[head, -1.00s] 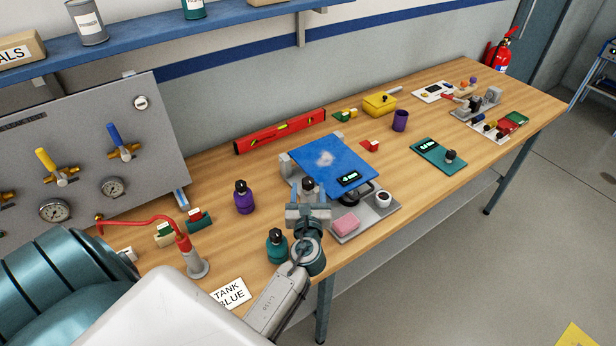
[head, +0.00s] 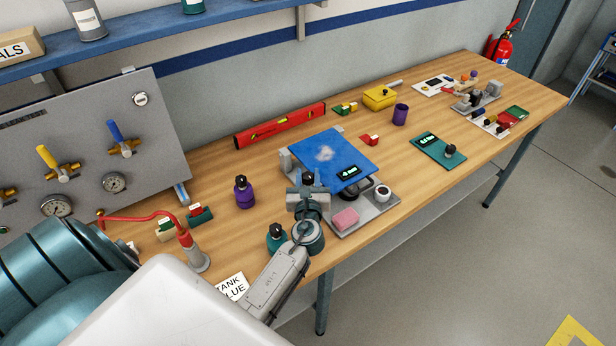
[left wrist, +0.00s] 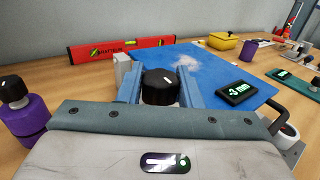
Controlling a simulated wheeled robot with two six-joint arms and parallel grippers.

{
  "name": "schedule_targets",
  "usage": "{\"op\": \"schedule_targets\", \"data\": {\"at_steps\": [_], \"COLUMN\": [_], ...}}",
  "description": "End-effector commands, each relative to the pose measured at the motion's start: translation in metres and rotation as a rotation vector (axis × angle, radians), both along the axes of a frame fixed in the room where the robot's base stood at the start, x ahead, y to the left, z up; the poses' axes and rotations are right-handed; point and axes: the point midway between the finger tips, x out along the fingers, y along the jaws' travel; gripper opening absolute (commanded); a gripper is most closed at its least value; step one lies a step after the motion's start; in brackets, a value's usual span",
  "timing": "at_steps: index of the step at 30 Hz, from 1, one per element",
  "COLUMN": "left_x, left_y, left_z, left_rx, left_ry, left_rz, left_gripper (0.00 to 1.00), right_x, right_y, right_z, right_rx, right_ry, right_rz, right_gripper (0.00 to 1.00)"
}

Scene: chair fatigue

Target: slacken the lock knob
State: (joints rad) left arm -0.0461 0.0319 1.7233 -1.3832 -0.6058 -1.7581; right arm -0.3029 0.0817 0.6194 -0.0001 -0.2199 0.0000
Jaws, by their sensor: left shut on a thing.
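The lock knob (left wrist: 160,86) is black with a white mark on top and stands at the near left edge of the blue plate (left wrist: 190,66). In the head view the knob (head: 307,178) shows just beyond my left gripper (head: 307,190). In the left wrist view my left gripper (left wrist: 160,90) has one blue-grey finger on each side of the knob and is shut on it. The knob's lower part is hidden by the gripper body. A small black display (left wrist: 235,93) on the plate's near right corner seems to read -3 mm. My right gripper is not in view.
A purple bottle (head: 243,192) stands left of the plate and a teal bottle (head: 277,236) stands close beside my left wrist. A pink sponge (head: 345,218) and a white cup (head: 382,193) sit to the right. A red level (head: 280,126) lies behind.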

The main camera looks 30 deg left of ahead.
Motion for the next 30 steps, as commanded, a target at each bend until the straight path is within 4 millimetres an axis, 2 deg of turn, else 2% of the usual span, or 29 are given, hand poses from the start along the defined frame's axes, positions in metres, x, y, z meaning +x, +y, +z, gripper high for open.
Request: {"op": "schedule_targets", "data": {"at_steps": [11,30], "left_x": [0.001,0.001], "left_y": [-0.001,0.000], "left_z": [-0.003,-0.001], "left_rx": [-0.001,0.001], "left_ry": [0.000,-0.001], "left_rz": [0.145,0.709], "left_gripper": [0.09,0.09], "right_x": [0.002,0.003], "right_y": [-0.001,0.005], "right_z": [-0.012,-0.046], "right_rx": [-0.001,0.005], "right_ry": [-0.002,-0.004], "right_rz": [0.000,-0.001], "right_gripper": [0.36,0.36]}}
